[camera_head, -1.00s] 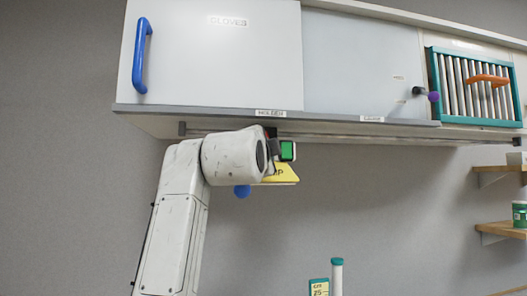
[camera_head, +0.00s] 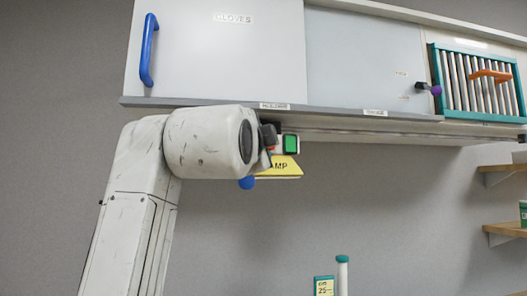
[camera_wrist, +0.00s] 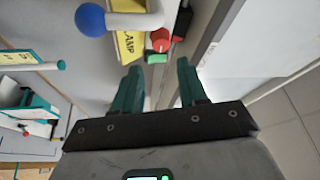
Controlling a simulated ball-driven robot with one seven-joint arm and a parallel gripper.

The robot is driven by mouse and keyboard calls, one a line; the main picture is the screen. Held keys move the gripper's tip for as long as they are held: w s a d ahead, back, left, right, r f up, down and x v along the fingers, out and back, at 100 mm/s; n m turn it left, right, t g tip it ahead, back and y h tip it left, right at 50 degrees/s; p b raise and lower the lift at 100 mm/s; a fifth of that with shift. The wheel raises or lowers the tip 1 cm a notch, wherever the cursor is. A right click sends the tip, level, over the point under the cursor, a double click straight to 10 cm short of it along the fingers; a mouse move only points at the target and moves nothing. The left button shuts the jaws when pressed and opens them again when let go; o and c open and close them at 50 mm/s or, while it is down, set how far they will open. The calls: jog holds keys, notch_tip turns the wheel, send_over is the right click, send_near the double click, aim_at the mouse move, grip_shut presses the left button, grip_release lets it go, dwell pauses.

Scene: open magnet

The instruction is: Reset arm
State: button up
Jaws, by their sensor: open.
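My arm (camera_head: 210,143) reaches up in front of the wall cabinet in the head view. Its end hides my gripper there. In the wrist view my gripper (camera_wrist: 160,85) shows two teal fingers standing apart with nothing between them. Beyond the fingertips are a green block (camera_wrist: 157,58), a red knob (camera_wrist: 161,40) and a yellow sign (camera_wrist: 129,44) with lettering ending in "AMP". A blue ball (camera_wrist: 90,20) on a white handle is at the upper left. In the head view the sign (camera_head: 286,168), green block (camera_head: 291,144) and blue ball (camera_head: 247,183) are just right of my arm, below the cabinet.
The cabinet has a "GLOVES" door (camera_head: 225,50) with a blue handle (camera_head: 148,50) and a grey panel (camera_head: 360,60) with a dark knob. A teal-framed rack (camera_head: 478,85) is at right. Wooden shelves (camera_head: 508,230) are on the right wall. A teal-capped post (camera_head: 342,272) stands below.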

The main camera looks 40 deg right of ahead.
jog(key=shift+s+a+f, duration=0.1)
jog(key=shift+s+a, duration=0.25)
jog(key=shift+a, duration=0.15)
jog(key=w+f+n+y, duration=0.2)
jog(key=w+f+n, duration=0.15)
jog(key=f, duration=0.75)
jog(key=w+f+n+y, duration=0.3)
jog(key=f+n, duration=0.2)
jog(key=f, duration=0.6)
jog(key=s+f+n+g+y, duration=0.3)
jog(key=f+n, duration=0.5)
jog(key=f, duration=1.8)
jog(key=s+a+f+n+g+y, duration=0.3)
jog(key=s+f+n+y, duration=0.2)
jog(key=s+f, duration=1.1)
jog(key=s+a+f+n+g+y, duration=0.1)
jog(key=s+a+f+n+g, duration=0.1)
jog(key=s+f, duration=0.4)
jog(key=s+a+f+n+g+y, duration=0.2)
jog(key=s+f, duration=0.4)
jog(key=s, duration=0.5)
jog(key=shift+a+f, duration=0.3)
jog(key=shift+a, duration=0.1)
